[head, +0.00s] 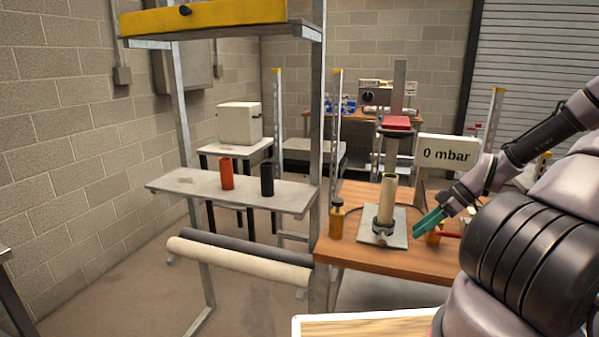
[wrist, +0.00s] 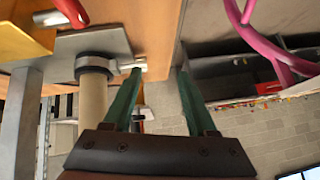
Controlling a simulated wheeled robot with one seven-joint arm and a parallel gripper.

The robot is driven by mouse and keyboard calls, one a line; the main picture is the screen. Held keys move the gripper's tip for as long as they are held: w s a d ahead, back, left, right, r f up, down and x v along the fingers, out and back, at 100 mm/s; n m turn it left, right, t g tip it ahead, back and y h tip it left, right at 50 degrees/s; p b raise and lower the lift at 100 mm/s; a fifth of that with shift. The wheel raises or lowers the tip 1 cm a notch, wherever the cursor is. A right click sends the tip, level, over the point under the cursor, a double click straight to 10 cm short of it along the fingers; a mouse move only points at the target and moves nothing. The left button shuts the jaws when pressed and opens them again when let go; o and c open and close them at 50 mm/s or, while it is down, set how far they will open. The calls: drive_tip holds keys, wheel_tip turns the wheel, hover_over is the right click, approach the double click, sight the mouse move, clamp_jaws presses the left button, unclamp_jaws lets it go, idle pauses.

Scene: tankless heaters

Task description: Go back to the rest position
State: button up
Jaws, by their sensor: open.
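My gripper (head: 430,221) has green fingers and is at the right of the wooden table, just right of the stand with the beige tube. In the wrist view my gripper (wrist: 159,72) has its two green fingers spread apart, with nothing between them. The beige tube (head: 387,200) stands upright on a grey base plate (head: 398,238), held by a dark collar at its foot. In the wrist view the tube (wrist: 93,105) and its collar are close to the left finger; I cannot tell whether they touch.
A "0 mbar" display (head: 447,154) stands behind my gripper. A brass-coloured bottle (head: 337,221) is left of the plate. A shelf (head: 235,193) at left holds an orange cylinder (head: 226,173) and a black cylinder (head: 267,179). Rolls hang below it. A red handle (wrist: 72,12) is near the tube.

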drive_tip(key=s+a+r+m+t+h, duration=0.2)
drive_tip(key=s+r+m, duration=0.3)
drive_tip(key=r, duration=0.6)
drive_tip(key=s+a+r+m+t+h, duration=0.2)
drive_tip(key=s+a+r+m, duration=0.3)
drive_tip(key=r, duration=0.7)
drive_tip(key=s+a+r+m+t+h, duration=0.1)
drive_tip(key=s+a+r+m, duration=0.3)
drive_tip(key=r, duration=0.8)
drive_tip(key=s+m+h, duration=0.1)
drive_tip(key=m, duration=0.1)
drive_tip(key=shift+s+a+m+t, duration=0.2)
drive_tip(key=shift+m+t, duration=0.1)
drive_tip(key=shift+t, duration=0.1)
